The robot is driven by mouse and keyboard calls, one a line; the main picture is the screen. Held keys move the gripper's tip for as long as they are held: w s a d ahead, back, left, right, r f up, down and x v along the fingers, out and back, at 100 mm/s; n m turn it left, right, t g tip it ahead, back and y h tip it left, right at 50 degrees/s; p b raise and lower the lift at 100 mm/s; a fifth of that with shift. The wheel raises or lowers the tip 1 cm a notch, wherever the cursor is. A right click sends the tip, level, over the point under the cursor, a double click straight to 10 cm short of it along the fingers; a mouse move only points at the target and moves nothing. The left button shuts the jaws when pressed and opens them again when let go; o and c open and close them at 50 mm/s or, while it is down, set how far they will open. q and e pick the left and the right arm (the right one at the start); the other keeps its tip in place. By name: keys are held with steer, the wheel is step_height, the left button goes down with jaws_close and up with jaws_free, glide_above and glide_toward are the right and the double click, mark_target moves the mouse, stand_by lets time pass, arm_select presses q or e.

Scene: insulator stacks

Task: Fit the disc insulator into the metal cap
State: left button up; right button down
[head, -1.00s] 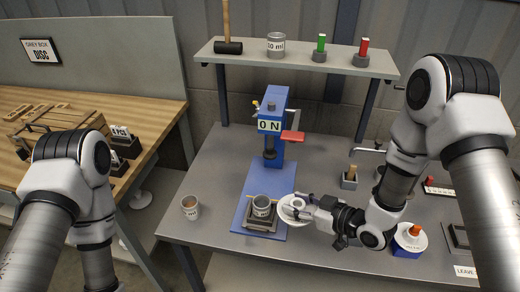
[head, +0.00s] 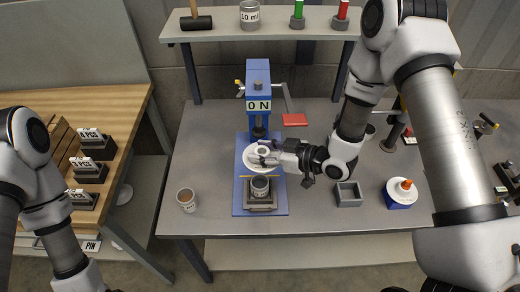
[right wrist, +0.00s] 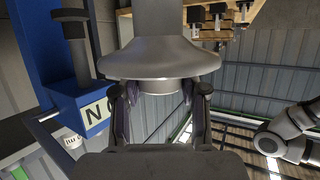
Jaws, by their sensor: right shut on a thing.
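The white disc insulator (head: 254,163) is held in my right gripper (head: 272,157), which comes in from the right in the head view. In the right wrist view the disc insulator (right wrist: 160,60) shows as a wide grey flared body with its narrow end between the two fingers. The grey metal cap (head: 260,188) stands upright, open end up, in a dark holder (head: 261,208) on the blue base plate (head: 240,205). The disc is above and behind the cap, apart from it in the picture. My left gripper is out of view; only the left arm shows.
A blue press (head: 258,85) marked "0 N" stands behind the disc, with a red pad (head: 294,120) beside it. A can (head: 186,200) stands left on the table (head: 215,140). An empty grey box (head: 348,194) and a blue pot (head: 400,193) stand right. A shelf (head: 225,27) spans the back.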

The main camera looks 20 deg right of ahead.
steer(key=shift+w+a+f, duration=0.15)
steer(key=shift+a+f, duration=0.05)
steer(key=shift+f, duration=0.05)
step_height(320, 180, down, 5)
steer(key=b, duration=0.4)
steer(key=shift+w, duration=0.1)
steer(key=shift+w+a+f+b, duration=0.1)
steer(key=shift+w+f+b, duration=0.05)
steer(key=shift+f+b, duration=0.15)
steer(key=shift+r, duration=0.1)
stand_by(0.8)
steer(key=shift+f+b, duration=1.85)
steer(key=shift+f, duration=0.2)
steer(key=c, duration=0.5)
jaws_free()
steer(key=shift+c, duration=0.2)
steer(key=shift+s, duration=0.25)
